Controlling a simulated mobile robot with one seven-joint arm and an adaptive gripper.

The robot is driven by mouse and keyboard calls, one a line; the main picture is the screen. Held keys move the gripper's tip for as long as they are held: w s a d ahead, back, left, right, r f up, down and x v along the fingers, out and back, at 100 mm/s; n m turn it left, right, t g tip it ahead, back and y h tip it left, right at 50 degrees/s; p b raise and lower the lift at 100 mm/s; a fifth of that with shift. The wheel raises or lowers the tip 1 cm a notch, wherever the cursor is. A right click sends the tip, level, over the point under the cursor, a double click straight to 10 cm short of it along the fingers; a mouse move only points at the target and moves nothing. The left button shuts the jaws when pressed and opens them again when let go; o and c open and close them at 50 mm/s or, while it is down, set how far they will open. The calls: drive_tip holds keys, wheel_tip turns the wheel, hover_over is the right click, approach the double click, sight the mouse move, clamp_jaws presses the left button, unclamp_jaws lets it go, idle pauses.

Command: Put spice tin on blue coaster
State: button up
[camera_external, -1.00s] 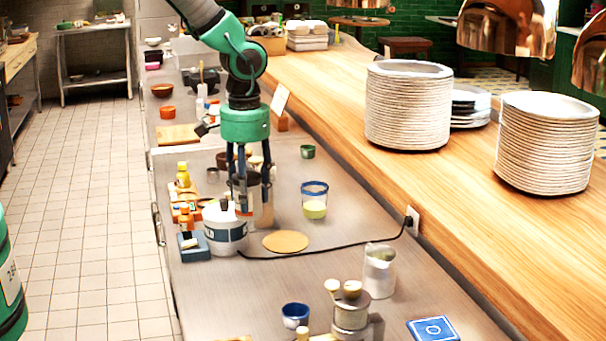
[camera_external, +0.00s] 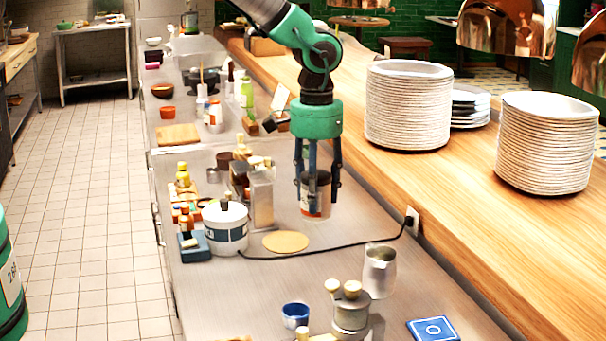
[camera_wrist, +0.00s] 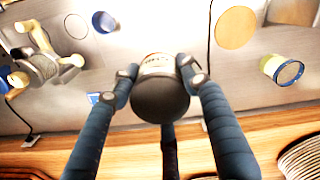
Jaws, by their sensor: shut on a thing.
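My gripper (camera_external: 318,180) is shut on the spice tin (camera_external: 316,204), a small round tin with a dark lid and a white and orange label. It holds the tin upright over the steel counter, right of the white tub. In the wrist view the tin's dark lid (camera_wrist: 160,103) lies between my fingers (camera_wrist: 160,80). The blue coaster (camera_external: 434,329), square with a white ring mark, lies at the near right of the counter, well apart from the tin. Nothing is seen on it. A small blue patch beside a finger in the wrist view is too hidden to name.
A metal jug (camera_external: 379,271), a grinder-like pot (camera_external: 350,311) and a blue cup (camera_external: 295,315) stand left of the coaster. A round tan mat (camera_external: 286,242) and a black cable (camera_external: 330,251) lie nearer than the tin. The wooden ledge (camera_external: 440,210) carries plate stacks.

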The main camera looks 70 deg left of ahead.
drive_tip(key=w+d, duration=0.8)
drive_tip(key=d, duration=0.2)
drive_tip(key=m, duration=0.2)
hover_over(413, 325)
wheel_tip(413, 325, down, 5)
drive_tip(key=shift+w+f, duration=0.1)
drive_tip(key=shift+f, duration=0.1)
drive_tip(key=shift+f, duration=3.15)
drive_tip(key=shift+f, duration=1.85)
drive_tip(key=shift+f, duration=0.2)
